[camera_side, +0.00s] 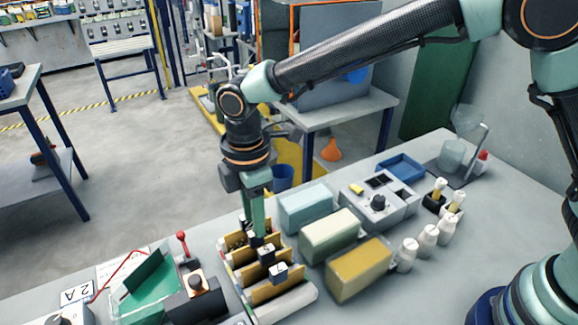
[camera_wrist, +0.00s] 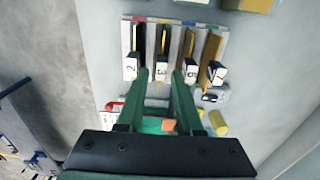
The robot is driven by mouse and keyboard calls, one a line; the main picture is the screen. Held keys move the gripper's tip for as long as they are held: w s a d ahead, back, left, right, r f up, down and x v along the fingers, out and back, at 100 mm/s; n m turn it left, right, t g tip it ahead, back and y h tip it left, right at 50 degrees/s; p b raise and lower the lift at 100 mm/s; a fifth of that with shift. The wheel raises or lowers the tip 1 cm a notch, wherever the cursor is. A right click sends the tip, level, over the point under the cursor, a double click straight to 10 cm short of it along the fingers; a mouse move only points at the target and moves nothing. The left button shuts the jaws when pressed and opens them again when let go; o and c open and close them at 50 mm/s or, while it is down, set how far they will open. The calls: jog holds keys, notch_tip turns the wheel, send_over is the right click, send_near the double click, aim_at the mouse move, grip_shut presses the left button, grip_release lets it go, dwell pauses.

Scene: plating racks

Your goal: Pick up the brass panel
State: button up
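A rack (camera_side: 290,303) on the bench holds several upright gold-brown panels (camera_side: 266,293), each with a black-and-white number tag. In the wrist view the rack (camera_wrist: 127,38) shows a panel at the right (camera_wrist: 211,47) with the clearest brass colour; the others look darker, and I cannot tell for certain which is the brass one. My gripper (camera_wrist: 161,72) is open, with a gap between its two green fingers. Its tips are over the tagged ends near the second tag from the left (camera_wrist: 161,75). In the side view my gripper (camera_side: 257,236) points down at the rack and hides part of it.
A grey control box (camera_side: 380,207), a blue tray (camera_side: 401,168) and white bottles (camera_side: 428,238) stand beyond. A green item (camera_side: 145,285) and red-knobbed lever (camera_side: 183,242) are to the left.

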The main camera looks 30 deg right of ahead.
aim_at(256, 242)
jog(key=shift+s+a+f, duration=0.1)
jog(key=shift+f, duration=3.45)
grip_shut()
